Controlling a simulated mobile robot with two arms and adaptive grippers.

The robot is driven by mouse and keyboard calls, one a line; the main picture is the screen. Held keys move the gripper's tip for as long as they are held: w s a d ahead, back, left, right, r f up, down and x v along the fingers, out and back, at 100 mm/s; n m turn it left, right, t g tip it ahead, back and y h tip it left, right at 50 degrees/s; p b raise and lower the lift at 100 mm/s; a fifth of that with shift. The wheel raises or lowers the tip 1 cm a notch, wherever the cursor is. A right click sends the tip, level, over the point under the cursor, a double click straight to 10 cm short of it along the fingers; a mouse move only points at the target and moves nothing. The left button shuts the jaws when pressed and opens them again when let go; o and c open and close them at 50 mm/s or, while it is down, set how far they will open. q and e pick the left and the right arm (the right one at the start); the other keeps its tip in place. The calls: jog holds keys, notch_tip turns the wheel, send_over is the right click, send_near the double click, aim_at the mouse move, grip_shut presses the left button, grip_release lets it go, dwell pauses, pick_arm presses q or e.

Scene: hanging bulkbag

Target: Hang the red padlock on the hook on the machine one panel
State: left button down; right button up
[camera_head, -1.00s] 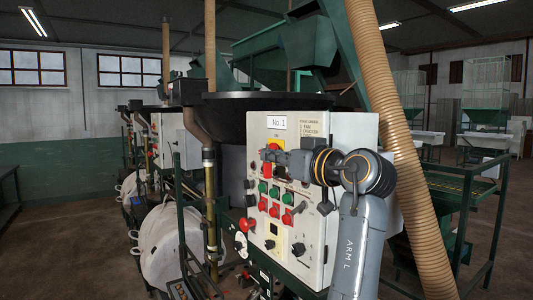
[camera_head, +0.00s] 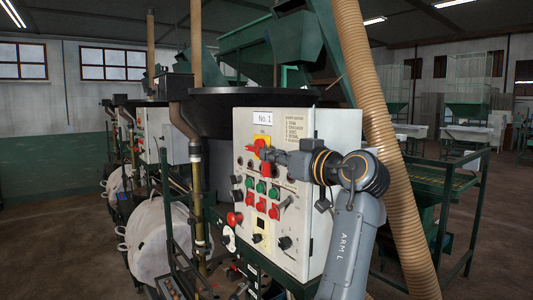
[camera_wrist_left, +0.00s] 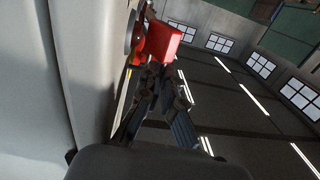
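The machine one panel (camera_head: 325,125) is a pale cabinet with a "No.1" label in the head view. My left gripper (camera_head: 264,155) is at its upper left, by a yellow plate (camera_head: 262,140) with red parts. In the left wrist view, a red block (camera_wrist_left: 163,40), which looks like the padlock, sits at the tips of my left gripper (camera_wrist_left: 156,72). The fingers converge and look shut on it. A round, shiny part (camera_wrist_left: 133,30) lies beside it against the panel. The hook cannot be made out. My right gripper is not in view.
Below the gripper, the panel carries green buttons (camera_head: 261,187), red knobs and a protruding red stop button (camera_head: 233,219). A tan corrugated hose (camera_head: 390,150) stands right of the panel. A vertical pipe (camera_head: 198,190) stands on its left.

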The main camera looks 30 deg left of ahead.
pick_arm(q)
jog(key=shift+w+r, duration=0.1)
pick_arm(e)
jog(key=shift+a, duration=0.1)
pick_arm(q)
jog(key=c, duration=1.4)
grip_release()
jog(key=shift+a, duration=0.1)
jog(key=shift+c, duration=0.2)
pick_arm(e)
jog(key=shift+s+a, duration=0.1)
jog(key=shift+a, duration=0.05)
pick_arm(q)
notch_tip(320, 180, up, 10)
jog(key=shift+s, duration=0.2)
